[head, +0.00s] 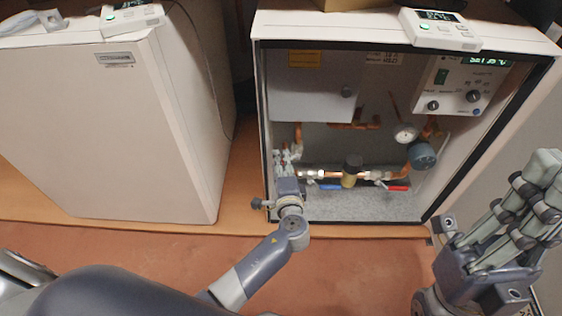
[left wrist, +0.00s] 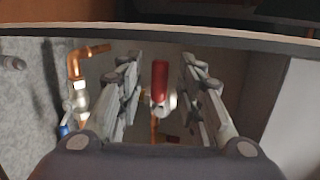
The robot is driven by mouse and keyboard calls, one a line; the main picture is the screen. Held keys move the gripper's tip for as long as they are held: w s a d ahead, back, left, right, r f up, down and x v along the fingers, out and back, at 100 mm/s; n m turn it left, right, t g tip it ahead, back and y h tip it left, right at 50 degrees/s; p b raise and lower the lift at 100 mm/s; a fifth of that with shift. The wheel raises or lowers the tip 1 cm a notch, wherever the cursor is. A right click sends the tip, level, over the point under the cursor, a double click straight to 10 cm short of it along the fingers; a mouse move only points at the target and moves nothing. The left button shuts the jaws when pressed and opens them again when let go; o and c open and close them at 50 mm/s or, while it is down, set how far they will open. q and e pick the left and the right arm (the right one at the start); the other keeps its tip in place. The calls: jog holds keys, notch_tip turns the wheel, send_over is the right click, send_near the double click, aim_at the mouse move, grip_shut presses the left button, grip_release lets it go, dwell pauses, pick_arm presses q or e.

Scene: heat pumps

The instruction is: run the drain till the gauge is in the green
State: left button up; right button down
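The round white gauge (head: 405,133) hangs inside the open cabinet; its needle and colours are too small to read. My left gripper (head: 284,158) reaches into the cabinet's left side, beside copper pipework. In the left wrist view its fingers (left wrist: 160,95) are open, on either side of a red valve handle (left wrist: 160,80), with gaps left and right. Whether they touch it I cannot tell. In the head view the gripper hides this spot. Lower pipework carries a blue handle (head: 328,187) and a red handle (head: 398,188). My right gripper (head: 528,185) is open and empty outside the cabinet.
A brass-and-black fitting (head: 351,172) and a blue-grey round part (head: 422,155) sit on the pipes. A control panel (head: 457,88) is at upper right. A closed white cabinet (head: 120,130) stands left. The wrist view shows a blue handle (left wrist: 64,130) beside the left fingers.

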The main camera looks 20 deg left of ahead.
pick_arm(q)
jog(key=v, duration=1.1)
dwell(1.6)
